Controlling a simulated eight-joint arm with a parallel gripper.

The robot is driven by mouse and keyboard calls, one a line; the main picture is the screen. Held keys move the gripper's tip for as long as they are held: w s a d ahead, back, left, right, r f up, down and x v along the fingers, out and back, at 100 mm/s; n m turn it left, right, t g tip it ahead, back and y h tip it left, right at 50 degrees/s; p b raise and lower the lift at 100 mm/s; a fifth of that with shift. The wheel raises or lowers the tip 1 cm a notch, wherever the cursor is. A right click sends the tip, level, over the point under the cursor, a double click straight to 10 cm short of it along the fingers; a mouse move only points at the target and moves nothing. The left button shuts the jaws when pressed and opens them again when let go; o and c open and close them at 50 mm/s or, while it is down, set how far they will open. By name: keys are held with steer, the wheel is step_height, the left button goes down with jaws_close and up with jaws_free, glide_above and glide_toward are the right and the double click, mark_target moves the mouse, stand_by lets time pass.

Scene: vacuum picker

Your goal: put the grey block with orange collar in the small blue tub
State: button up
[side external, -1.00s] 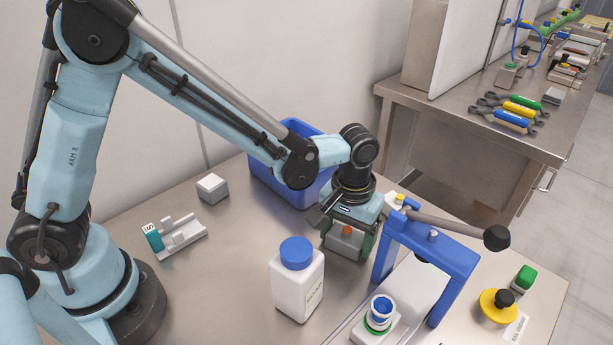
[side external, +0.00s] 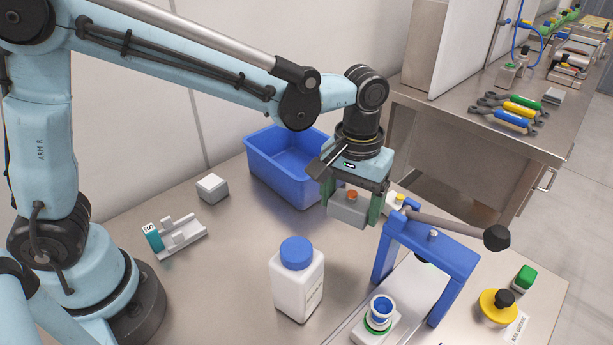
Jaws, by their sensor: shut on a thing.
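My gripper (side external: 352,205) is shut on the grey block with orange collar (side external: 347,212). The orange collar shows on the block's upper side between the green fingers. The block hangs above the table, clear of its surface. The blue tub (side external: 262,168) stands at the back against the wall, left of and behind my gripper. Its open inside looks empty where I can see it; its right end is partly behind my arm and gripper.
A white bottle with a blue cap (side external: 297,282) stands in front, below left of the block. A blue lever press (side external: 436,255) stands close on the right. A light grey block (side external: 212,188) and a grey holder (side external: 181,236) lie left. Bare table lies between bottle and tub.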

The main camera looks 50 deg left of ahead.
steer(key=shift+r, duration=0.9)
step_height(320, 180, up, 6)
steer(key=shift+a+f, duration=0.1)
steer(key=shift+f, duration=0.1)
steer(key=w+a+n, duration=0.3)
steer(key=w+a, duration=0.3)
steer(key=a, duration=0.4)
steer(key=n, duration=0.3)
glide_above(297, 175)
step_height(297, 175, down, 15)
steer(key=shift+a+f, duration=0.1)
steer(key=shift+f, duration=0.05)
steer(key=shift+f, duration=0.1)
steer(key=o, duration=1)
